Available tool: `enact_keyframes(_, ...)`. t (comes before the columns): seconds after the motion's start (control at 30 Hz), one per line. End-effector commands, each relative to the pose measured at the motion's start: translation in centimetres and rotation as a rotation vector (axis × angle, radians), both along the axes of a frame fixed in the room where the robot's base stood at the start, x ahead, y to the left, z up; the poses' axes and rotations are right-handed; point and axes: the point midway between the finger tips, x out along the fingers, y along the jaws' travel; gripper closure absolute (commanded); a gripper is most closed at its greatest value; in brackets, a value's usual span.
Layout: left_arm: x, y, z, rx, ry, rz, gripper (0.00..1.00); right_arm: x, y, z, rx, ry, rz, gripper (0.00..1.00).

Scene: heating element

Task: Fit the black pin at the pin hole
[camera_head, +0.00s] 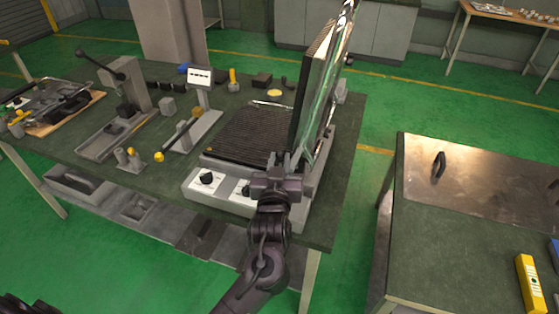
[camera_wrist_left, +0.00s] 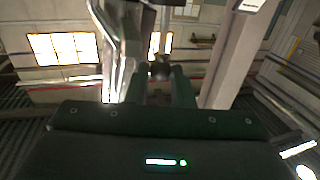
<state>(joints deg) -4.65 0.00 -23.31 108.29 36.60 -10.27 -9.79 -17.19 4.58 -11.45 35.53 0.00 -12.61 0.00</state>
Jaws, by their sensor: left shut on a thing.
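My left gripper (camera_head: 276,180) is at the front right of the heating unit (camera_head: 222,195), close to the lower end of its raised lid (camera_head: 312,95). In the left wrist view its two fingers (camera_wrist_left: 160,80) are shut on a small dark piece (camera_wrist_left: 160,70). This may be the black pin, but it is too small and dark to be sure. In the head view the gripper hides what it holds. I cannot make out the pin hole in either view. My right gripper is not clearly in view.
The green workbench (camera_head: 342,135) carries a lever press (camera_head: 125,95) and a bar with a yellow knob (camera_head: 160,156) left of the unit. Right, a separate table (camera_head: 430,250) holds a black handle (camera_head: 439,165) and a yellow tool (camera_head: 530,282). A floor gap separates them.

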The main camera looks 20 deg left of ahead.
Motion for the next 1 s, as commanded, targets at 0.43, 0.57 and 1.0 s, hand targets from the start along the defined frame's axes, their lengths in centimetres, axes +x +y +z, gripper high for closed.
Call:
enact_keyframes(0.43,0.0,0.0,-1.2,0.000,0.000,0.000,1.00,0.0,0.0,-0.7,0.000,0.000,0.000,0.51)
enact_keyframes(0.57,0.0,0.0,-1.5,0.000,0.001,0.000,1.00,0.0,0.0,-0.9,0.000,0.000,0.000,0.51)
enact_keyframes(1.0,0.0,-0.3,-1.9,0.000,0.008,-0.006,0.54,0.0,0.0,-0.9,0.000,0.000,0.000,0.51)
